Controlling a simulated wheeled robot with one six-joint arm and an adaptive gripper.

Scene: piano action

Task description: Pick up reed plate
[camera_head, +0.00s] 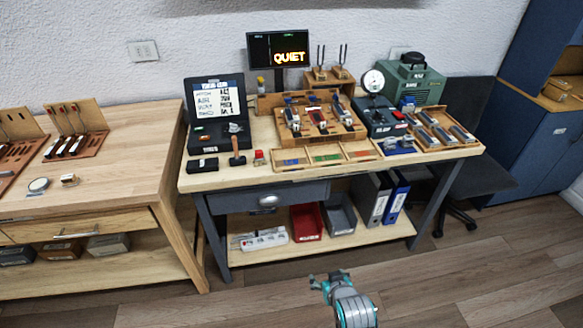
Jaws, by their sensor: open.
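My gripper (329,276) is at the bottom centre, in front of the workbench and over the floor as seen from here. It is open, with nothing visible in it. Several small grey, plate-like bars lie in a wooden compartment tray (421,136) at the bench's right end. A wooden stand (317,138) mid-bench carries several small metallic, red and blue pieces. At this size I cannot tell for sure which piece is the reed plate. My gripper is well apart from all of them.
The workbench (225,176) also bears a black case (213,95), a gauge device (374,114), a green machine (411,80) and a low tray with coloured sections (289,166). A wooden side table (110,165) stands left. Open floor (240,300) lies in front.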

